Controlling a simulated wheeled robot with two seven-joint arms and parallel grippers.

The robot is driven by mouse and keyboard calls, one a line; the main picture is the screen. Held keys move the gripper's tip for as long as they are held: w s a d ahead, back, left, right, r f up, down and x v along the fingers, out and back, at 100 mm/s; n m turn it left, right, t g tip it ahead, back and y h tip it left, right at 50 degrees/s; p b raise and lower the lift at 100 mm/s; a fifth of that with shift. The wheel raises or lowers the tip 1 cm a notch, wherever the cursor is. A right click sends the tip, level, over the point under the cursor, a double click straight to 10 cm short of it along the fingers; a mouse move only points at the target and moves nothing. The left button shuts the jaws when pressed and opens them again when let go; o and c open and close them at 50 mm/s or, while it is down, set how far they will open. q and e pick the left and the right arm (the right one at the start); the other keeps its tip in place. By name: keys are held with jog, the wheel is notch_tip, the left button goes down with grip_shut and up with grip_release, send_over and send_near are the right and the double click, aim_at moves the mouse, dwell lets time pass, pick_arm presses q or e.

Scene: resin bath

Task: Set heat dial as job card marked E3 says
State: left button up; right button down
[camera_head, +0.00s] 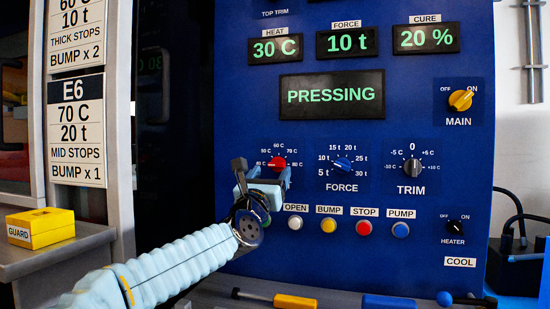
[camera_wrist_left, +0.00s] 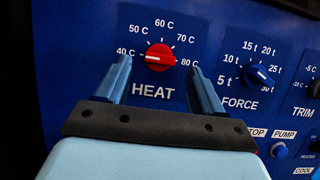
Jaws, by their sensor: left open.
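The red heat dial (camera_wrist_left: 159,57) sits between the two fingertips of my left gripper (camera_wrist_left: 160,66) in the left wrist view. Its white mark points left, near the 40 C label. In the head view, the heat dial (camera_head: 278,163) shows beside my left gripper (camera_head: 262,174), which is open at the panel. I cannot tell the exact gap to the dial. The HEAT display (camera_head: 276,49) reads 30 C. A card marked E6 (camera_head: 76,130) reads 70 C, 20 t. The card above it (camera_head: 77,30) reads 60 C, 10 t; its name is cut off. No card marked E3 shows.
The FORCE dial (camera_head: 343,166) and TRIM dial (camera_head: 412,167) are right of the heat dial. Several buttons sit below, including OPEN (camera_head: 295,222). A display (camera_head: 332,95) reads PRESSING. A yellow GUARD block (camera_head: 41,228) stands at left. Tools with yellow and blue handles lie in front.

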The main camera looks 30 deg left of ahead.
aim_at(275, 166)
pick_arm(q)
jog(key=p+x, duration=0.1)
jog(key=x, duration=0.3)
